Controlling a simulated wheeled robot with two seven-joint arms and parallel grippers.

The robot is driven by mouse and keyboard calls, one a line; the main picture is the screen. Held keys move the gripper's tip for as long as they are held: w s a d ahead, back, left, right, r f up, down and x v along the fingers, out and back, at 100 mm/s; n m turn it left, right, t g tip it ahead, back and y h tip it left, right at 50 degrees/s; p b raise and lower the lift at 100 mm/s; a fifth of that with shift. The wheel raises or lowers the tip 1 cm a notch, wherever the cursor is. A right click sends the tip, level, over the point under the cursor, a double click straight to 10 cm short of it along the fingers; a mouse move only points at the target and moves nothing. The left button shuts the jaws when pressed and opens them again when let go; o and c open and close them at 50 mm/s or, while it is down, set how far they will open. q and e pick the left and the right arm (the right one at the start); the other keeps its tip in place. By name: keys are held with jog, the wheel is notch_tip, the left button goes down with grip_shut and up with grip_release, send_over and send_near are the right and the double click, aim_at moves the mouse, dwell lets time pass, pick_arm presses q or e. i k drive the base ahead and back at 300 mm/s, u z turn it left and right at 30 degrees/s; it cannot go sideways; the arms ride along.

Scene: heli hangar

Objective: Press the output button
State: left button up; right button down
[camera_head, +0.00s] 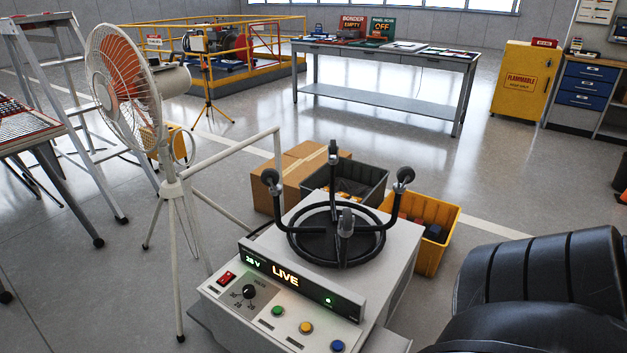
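A light grey power unit (400,254) stands low in front of me, its sloped panel facing me. Its dark display strip reads "28 V" and "LIVE" (285,276), with a small green light (328,300) lit at the right end. Below it are a red rocker switch (227,278), a black knob (249,292), a green button (278,311), a yellow button (306,328) and a blue button (337,345). The button labels are too small to read, so I cannot tell which is the output button. Neither of my grippers is in view.
A black ring frame with upturned casters (340,240) rests on the unit. A stand fan (128,85) is close on the left. A cardboard box (300,170), a grey bin (365,184) and a yellow bin (436,261) sit behind. A large black ribbed shape fills the lower right.

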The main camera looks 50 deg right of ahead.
aim_at(277, 310)
jog(key=z, duration=0.65)
jog(key=i, duration=0.9)
jog(key=z, duration=0.2)
